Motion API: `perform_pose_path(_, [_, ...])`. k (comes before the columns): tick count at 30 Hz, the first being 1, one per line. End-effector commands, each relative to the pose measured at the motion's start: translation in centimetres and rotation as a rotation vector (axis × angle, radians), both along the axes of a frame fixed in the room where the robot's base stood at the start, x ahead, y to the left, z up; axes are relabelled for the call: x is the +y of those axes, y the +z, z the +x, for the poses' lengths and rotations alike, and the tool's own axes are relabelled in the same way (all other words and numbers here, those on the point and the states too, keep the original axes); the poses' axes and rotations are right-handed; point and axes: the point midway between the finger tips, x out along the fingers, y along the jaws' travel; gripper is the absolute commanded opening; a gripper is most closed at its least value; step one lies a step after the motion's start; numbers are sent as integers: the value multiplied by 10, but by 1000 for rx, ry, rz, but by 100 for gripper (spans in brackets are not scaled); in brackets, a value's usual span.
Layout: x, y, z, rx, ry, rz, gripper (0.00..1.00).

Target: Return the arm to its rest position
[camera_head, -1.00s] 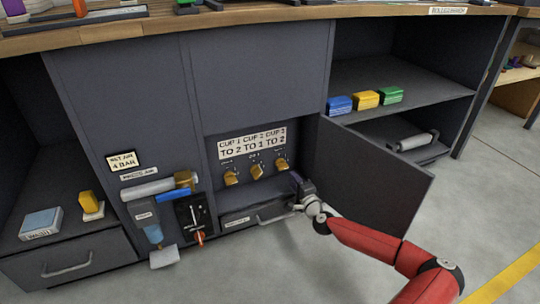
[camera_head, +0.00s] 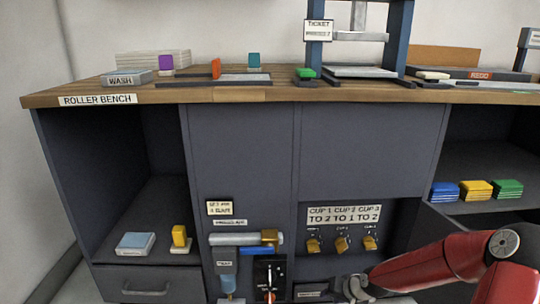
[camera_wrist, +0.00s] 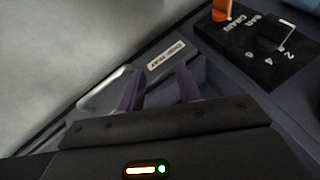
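My red arm (camera_head: 430,268) reaches in from the right side of the head view. My gripper (camera_head: 352,290) is low at the bottom edge there, in front of the cabinet below the knob panel, and its fingertips are hard to make out. In the wrist view the two dark purple fingers of my gripper (camera_wrist: 160,88) stand apart with nothing seen held between them. Behind them is a labelled drip tray front (camera_wrist: 165,62) with a pale handle (camera_wrist: 108,90). I cannot tell whether a finger touches the handle.
Three brass knobs (camera_head: 342,244) sit above my gripper. A dial panel (camera_wrist: 265,45) is near it in the wrist view. The bench top (camera_head: 240,94) holds printing items.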

Motion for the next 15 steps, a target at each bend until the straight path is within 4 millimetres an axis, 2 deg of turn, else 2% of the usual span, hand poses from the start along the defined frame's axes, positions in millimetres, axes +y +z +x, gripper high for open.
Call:
perform_pose_path(3, [-3, 30, -21, 48, 63, -163, 35])
perform_pose_path(8, [-8, 78, -50, 91, 103, -342, 35])
perform_pose_path(15, [-4, 163, -103, 98, 101, -523, 35])
